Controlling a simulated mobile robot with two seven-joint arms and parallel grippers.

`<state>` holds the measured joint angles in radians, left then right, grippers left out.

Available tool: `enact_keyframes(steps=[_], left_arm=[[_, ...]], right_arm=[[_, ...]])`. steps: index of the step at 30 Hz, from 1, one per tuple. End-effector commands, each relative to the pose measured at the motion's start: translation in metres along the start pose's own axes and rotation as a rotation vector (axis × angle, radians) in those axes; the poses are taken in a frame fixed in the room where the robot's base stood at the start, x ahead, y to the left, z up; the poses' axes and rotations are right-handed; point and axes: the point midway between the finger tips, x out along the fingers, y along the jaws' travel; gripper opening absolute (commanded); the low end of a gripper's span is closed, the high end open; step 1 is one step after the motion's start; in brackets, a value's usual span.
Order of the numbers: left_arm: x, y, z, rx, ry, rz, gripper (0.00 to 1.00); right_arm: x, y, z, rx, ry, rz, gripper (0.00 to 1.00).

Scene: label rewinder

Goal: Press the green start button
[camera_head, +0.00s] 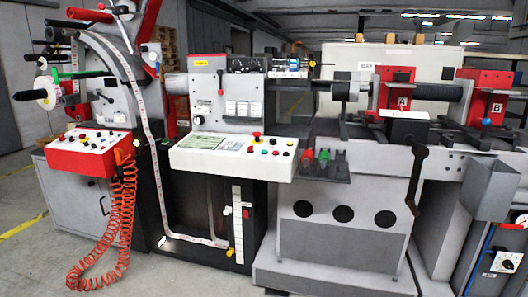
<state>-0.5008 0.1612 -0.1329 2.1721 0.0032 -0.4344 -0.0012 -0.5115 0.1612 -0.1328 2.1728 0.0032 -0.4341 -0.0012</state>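A white sloping control panel (212,164) juts out from the middle of the machine at waist height. The buttons are too small for me to read any labels, so I cannot tell which is marked start. Neither my left nor my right gripper is in view, and nothing covers the panel.
A red control box (88,153) with several knobs stands at the left, an orange coiled cable (121,215) hanging beside it. A dark crank handle (416,178) sticks out at the right. Small red and green bottles (316,161) stand right of the panel. Floor is free at lower left.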

Motion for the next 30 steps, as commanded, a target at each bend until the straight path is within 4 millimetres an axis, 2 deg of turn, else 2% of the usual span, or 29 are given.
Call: enact_keyframes(steps=[9, 21, 30], left_arm=[[-0.0039, -0.0009, 0.0061, -0.001, -0.014, -0.003, 0.43], [-0.0016, -0.0007, 0.0022, -0.001, -0.005, -0.002, 0.43], [0.0008, -0.0002, -0.0018, 0.0, 0.004, 0.0, 0.43]], right_arm=[[-0.0004, 0.0002, 0.0008, 0.0, -0.002, 0.001, 0.0], [0.0044, -0.0005, -0.0069, -0.002, 0.015, -0.002, 0.0], [0.0034, -0.0004, -0.0054, -0.001, 0.012, -0.002, 0.0]])
